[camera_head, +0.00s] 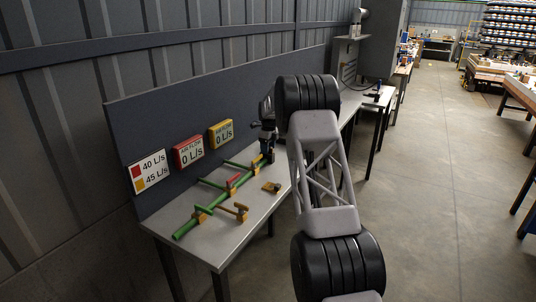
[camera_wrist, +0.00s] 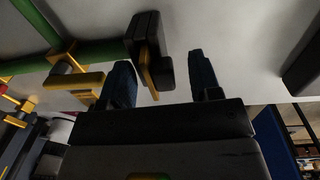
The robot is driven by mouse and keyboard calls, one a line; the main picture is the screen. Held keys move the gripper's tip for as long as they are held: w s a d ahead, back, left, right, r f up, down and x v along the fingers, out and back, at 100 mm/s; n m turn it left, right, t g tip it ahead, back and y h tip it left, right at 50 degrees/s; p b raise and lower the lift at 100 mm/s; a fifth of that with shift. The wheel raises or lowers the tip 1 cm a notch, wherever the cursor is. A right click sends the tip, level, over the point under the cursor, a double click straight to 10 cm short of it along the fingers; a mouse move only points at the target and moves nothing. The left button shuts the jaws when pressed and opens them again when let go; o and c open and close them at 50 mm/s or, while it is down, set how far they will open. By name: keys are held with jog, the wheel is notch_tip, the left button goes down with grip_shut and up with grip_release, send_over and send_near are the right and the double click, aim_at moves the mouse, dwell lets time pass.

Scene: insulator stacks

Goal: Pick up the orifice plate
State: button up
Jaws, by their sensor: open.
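My gripper (camera_wrist: 160,60) is open, its two dark blue fingers apart in the wrist view. Between them, closer to the left finger, shows a thin yellow plate (camera_wrist: 148,74) against a black block (camera_wrist: 143,36). It may be the orifice plate; I cannot tell whether a finger touches it. In the head view my gripper (camera_head: 266,158) is above the bench, partly hidden by my arm. A small yellow-and-dark piece (camera_head: 271,187) lies on the bench below it. Another yellow piece (camera_head: 240,211) stands nearer the front edge.
A green pipe assembly (camera_head: 212,208) with yellow supports runs along the grey bench (camera_head: 207,241). A white 40/45 L/s sign (camera_head: 150,171), a red display (camera_head: 188,152) and a yellow display (camera_head: 221,134) stand along the back panel. The bench's front right is bare.

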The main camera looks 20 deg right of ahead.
jog(key=c, duration=1.1)
jog(key=shift+o, duration=0.2)
jog(key=shift+r, duration=0.1)
jog(key=shift+r, duration=4.9)
jog(key=shift+r, duration=0.3)
jog(key=shift+r, duration=1.05)
jog(key=shift+r, duration=0.7)
jog(key=shift+r, duration=1.7)
